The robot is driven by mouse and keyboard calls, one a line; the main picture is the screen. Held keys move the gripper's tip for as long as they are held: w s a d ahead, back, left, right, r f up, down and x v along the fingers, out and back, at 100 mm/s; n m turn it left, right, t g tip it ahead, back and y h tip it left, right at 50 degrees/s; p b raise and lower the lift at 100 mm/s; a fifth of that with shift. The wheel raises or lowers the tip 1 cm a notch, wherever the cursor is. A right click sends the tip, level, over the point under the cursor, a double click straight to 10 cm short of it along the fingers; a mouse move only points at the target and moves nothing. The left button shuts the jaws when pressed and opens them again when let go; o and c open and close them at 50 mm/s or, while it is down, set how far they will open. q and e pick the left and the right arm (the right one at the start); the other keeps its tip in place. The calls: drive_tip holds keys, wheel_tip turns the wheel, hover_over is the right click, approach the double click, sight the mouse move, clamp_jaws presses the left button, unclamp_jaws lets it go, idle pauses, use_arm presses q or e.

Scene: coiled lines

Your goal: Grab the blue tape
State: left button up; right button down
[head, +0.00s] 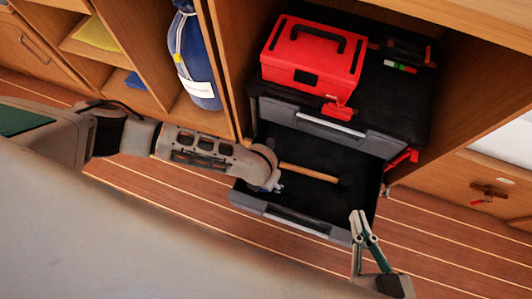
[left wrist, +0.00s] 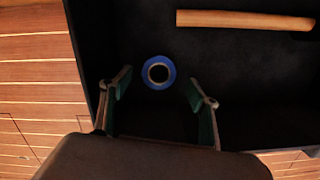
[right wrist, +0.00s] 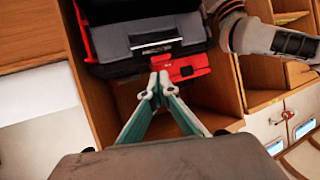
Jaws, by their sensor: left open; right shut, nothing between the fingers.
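The blue tape (left wrist: 158,72) is a small blue ring with a dark hole, lying on the black floor of an open drawer (head: 285,217). It shows in the left wrist view, between and beyond the open fingers of my left gripper (left wrist: 159,100), apart from them.
A hammer with a wooden handle (head: 308,173) lies in the same drawer, behind the tape. A red toolbox (head: 313,55) stands on the black case above. A blue bag (head: 193,60) stands in the compartment to the left. Striped wooden floor (head: 440,250) is clear at right.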

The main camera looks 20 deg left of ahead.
use_arm(q)
drive_tip(key=f, duration=0.1)
drive_tip(key=f+b, duration=0.1)
drive_tip(key=f, duration=0.1)
drive_tip(key=shift+s+a+f, duration=0.1)
drive_tip(key=shift+s+f, duration=0.2)
drive_tip(key=shift+f, duration=0.05)
drive_tip(key=shift+w+f, duration=0.1)
drive_tip(key=shift+w, duration=0.1)
drive_tip(key=shift+w+r, duration=0.25)
drive_tip(key=c, duration=1)
use_arm(e)
drive_tip(key=a, duration=0.1)
drive_tip(key=m, duration=0.1)
drive_tip(key=s+a+f+m, duration=0.1)
drive_tip(key=shift+a+y, duration=0.3)
use_arm(q)
drive_tip(key=shift+c, duration=0.2)
